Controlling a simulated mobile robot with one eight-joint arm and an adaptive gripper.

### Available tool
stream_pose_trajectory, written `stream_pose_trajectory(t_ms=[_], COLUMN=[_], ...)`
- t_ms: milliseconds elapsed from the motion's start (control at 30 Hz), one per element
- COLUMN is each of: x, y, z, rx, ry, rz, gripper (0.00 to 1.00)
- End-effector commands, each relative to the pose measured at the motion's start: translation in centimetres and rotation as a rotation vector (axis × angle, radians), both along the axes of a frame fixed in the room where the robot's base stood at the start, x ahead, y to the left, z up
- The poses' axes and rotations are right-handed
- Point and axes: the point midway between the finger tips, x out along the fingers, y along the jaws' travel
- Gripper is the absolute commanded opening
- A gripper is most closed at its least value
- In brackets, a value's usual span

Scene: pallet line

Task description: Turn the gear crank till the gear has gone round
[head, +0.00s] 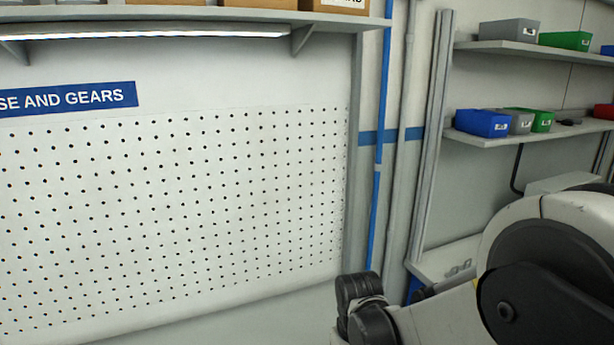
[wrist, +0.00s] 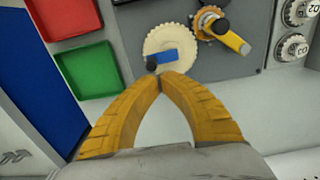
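In the wrist view, a cream toothed gear (wrist: 181,36) is mounted on a grey panel. A blue crank arm (wrist: 170,56) lies across its face, with a black knob (wrist: 152,65) at the arm's left end. My gripper (wrist: 162,76) has two yellow ribbed fingers, bowed outward, with their tips together at the lower edge of the gear. The tips are just below and right of the knob. I see nothing held between them; whether they touch the knob or gear I cannot tell. The gear and gripper fingers do not show in the head view.
Right of the gear is an orange-brown gear (wrist: 208,22) with a yellow handle (wrist: 231,38), then grey numbered dials (wrist: 291,46). Red (wrist: 66,16) and green (wrist: 88,70) trays lie left. The head view shows a pegboard (head: 180,200) and shelves with bins (head: 482,123).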

Motion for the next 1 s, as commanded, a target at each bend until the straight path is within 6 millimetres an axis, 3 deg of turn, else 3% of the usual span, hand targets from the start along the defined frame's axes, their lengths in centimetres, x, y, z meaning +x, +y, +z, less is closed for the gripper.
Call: stream_pose_trajectory(t_ms=[467, 1000], x=[0.0, 0.0], y=[0.0, 0.0], z=[-0.2, -2.5], rx=[0.000, 0.000], ry=[0.000, 0.000], rz=[0.000, 0.000], gripper=[0.00, 0.00])
